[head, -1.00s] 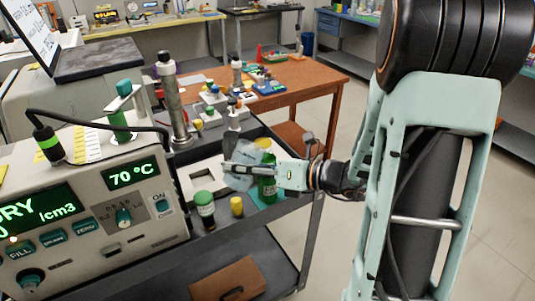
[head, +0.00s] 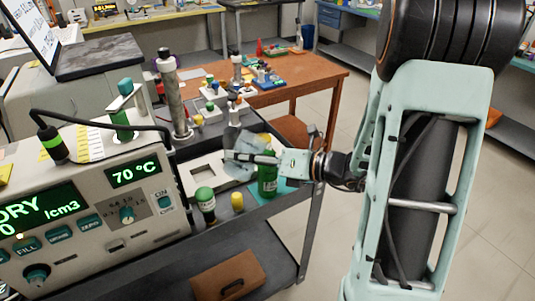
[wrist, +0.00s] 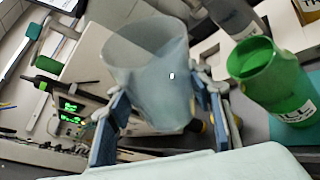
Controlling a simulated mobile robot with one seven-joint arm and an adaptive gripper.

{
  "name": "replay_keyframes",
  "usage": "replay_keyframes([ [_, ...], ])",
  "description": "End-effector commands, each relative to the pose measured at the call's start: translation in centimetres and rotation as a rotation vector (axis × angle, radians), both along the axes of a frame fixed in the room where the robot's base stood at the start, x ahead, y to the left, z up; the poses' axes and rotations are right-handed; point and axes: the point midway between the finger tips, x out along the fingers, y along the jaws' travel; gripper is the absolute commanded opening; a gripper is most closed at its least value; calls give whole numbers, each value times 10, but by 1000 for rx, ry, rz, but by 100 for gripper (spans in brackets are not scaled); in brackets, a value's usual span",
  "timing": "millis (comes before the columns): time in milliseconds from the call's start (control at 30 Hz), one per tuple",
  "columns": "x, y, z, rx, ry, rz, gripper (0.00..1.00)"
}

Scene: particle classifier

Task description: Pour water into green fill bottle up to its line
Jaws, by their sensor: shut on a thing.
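My gripper (head: 252,158) is shut on a translucent bluish-grey cup (wrist: 150,65), held above the cart top. The cup also shows in the head view (head: 236,170), partly hidden by the fingers. In the wrist view its wide mouth faces up and away; the water level inside cannot be made out. The green fill bottle (head: 267,183) stands just right of the cup, under and beside my gripper. In the wrist view the bottle (wrist: 272,85) is open at the top, with a white label low on its side. Its fill line and contents are not clear.
A green-capped jar (head: 205,203) and a small yellow-capped vial (head: 237,201) stand in front of the cup. The instrument reading 70 °C (head: 133,175) fills the left. A grey metal cylinder (head: 173,95) stands behind. A teal mat (head: 284,189) lies by the cart's right edge.

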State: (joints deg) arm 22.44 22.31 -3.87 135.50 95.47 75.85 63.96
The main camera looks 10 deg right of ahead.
Motion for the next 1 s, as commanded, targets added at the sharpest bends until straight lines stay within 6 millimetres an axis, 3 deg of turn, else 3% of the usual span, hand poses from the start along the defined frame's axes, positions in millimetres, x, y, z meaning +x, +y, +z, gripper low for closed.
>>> replay_keyframes([
  [1000,1,-1,3,95,61,0,11],
])
